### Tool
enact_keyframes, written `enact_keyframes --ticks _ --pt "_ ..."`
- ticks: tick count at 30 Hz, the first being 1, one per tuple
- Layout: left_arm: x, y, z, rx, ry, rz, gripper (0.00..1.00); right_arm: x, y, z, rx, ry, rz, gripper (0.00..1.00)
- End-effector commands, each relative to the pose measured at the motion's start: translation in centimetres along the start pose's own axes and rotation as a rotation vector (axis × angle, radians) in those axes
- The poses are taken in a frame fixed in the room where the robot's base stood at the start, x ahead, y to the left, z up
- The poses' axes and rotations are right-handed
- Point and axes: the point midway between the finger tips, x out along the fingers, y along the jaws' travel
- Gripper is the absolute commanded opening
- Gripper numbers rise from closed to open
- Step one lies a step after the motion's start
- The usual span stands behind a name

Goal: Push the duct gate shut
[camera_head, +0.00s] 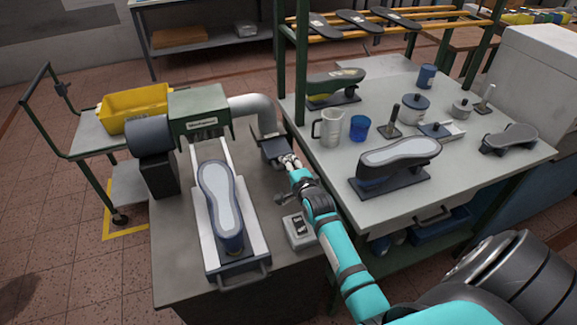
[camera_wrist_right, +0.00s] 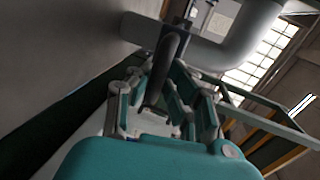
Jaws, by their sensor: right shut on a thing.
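The duct gate (camera_head: 273,147) is a dark flat plate at the lower end of the pale bent duct (camera_head: 262,108), beside the bench machine. My right gripper (camera_head: 291,162) is at the plate's near right edge, in front of the duct. In the right wrist view, a dark bar (camera_wrist_right: 166,62), seemingly the gate's handle, runs between the fingers of my right gripper (camera_wrist_right: 165,95), which is shut on it. The duct also shows there (camera_wrist_right: 240,38), close beyond the fingers. The fingers hide part of the gate. My left gripper is not in view.
The green and blue machine (camera_head: 198,115) stands left of the duct, with a shoe last (camera_head: 221,200) on a sliding tray before it. A small switch box (camera_head: 299,230) sits beside my arm. A worktable (camera_head: 340,185) with lasts, jug and cups is close on the right.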

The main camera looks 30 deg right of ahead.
Motion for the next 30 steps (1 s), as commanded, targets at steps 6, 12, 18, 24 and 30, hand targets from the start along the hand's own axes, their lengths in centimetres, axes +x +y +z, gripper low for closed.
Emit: enact_keyframes --ticks 6,12,18,24,30 --pt "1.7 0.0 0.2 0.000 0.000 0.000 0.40 3.2 0.7 0.2 0.011 -0.002 0.021 0.00" --pt "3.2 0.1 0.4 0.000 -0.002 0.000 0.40 6.6 -0.1 0.2 0.011 -0.004 0.021 0.00" --pt "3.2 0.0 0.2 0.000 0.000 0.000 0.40 7.2 -0.4 0.2 0.011 -0.004 0.025 0.00" --pt "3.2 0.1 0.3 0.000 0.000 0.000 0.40 7.1 -0.4 0.2 0.010 -0.005 0.026 0.17" --pt "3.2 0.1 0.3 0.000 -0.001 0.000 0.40 7.2 -0.6 0.2 0.007 -0.004 0.022 0.37"
